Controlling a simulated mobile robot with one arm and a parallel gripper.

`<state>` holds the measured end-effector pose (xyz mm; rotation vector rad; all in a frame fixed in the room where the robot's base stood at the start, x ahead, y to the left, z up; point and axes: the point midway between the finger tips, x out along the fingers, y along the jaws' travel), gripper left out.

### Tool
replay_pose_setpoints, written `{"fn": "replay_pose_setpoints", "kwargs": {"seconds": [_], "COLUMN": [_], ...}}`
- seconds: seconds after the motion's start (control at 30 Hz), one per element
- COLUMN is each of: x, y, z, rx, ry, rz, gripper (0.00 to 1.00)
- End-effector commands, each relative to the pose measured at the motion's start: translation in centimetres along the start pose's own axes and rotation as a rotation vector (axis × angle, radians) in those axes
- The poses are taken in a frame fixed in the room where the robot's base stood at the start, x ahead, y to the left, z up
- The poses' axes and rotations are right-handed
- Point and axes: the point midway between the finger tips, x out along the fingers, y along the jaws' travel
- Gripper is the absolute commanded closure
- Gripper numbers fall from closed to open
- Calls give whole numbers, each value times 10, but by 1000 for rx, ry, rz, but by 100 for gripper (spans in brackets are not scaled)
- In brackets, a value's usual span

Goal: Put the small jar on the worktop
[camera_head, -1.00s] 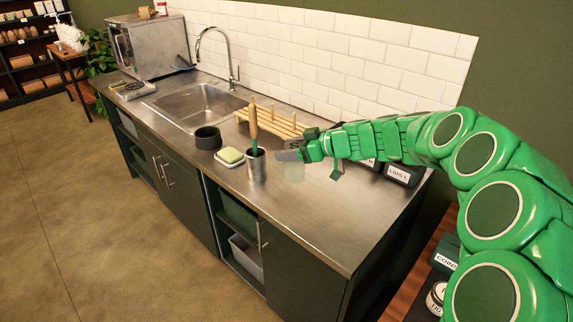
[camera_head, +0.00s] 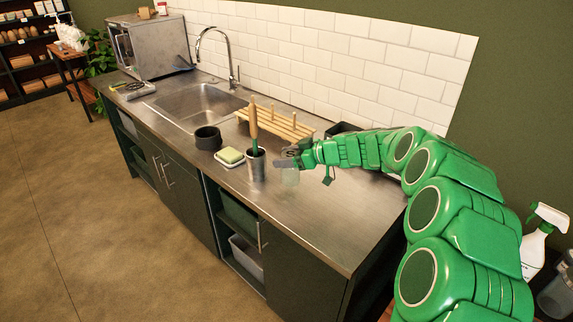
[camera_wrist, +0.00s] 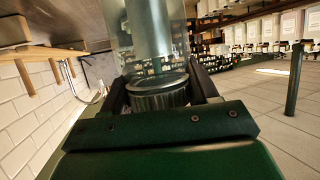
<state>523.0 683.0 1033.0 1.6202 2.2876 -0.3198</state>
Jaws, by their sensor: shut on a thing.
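The small jar is clear glass with a grey lid; its see-through body (camera_head: 290,177) shows in the head view just right of the metal utensil pot. My gripper (camera_head: 296,158) is shut on the jar at its lid end. In the wrist view the ribbed lid (camera_wrist: 160,97) sits between my two dark fingers (camera_wrist: 160,88), with the glass beyond it. The jar looks upright over the steel worktop (camera_head: 320,215). I cannot tell whether its base touches the surface.
The metal pot (camera_head: 256,168) holding a wooden-handled tool stands close left of the jar. Further left are a sponge on a dish (camera_head: 230,157) and a dark bowl (camera_head: 208,138). A wooden rack (camera_head: 275,124) stands behind. The worktop in front is clear.

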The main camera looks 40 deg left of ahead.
Motion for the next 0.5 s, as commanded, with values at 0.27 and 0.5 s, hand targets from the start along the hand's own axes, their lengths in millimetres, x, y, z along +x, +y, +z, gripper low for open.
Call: {"fn": "replay_pose_setpoints", "kwargs": {"seconds": [0.27, 0.5], "x": [10, 10], "y": [0, 0], "z": [25, 25], "rx": [2, 2], "ry": [-1, 0], "rz": [0, 0], "gripper": [78, 78]}}
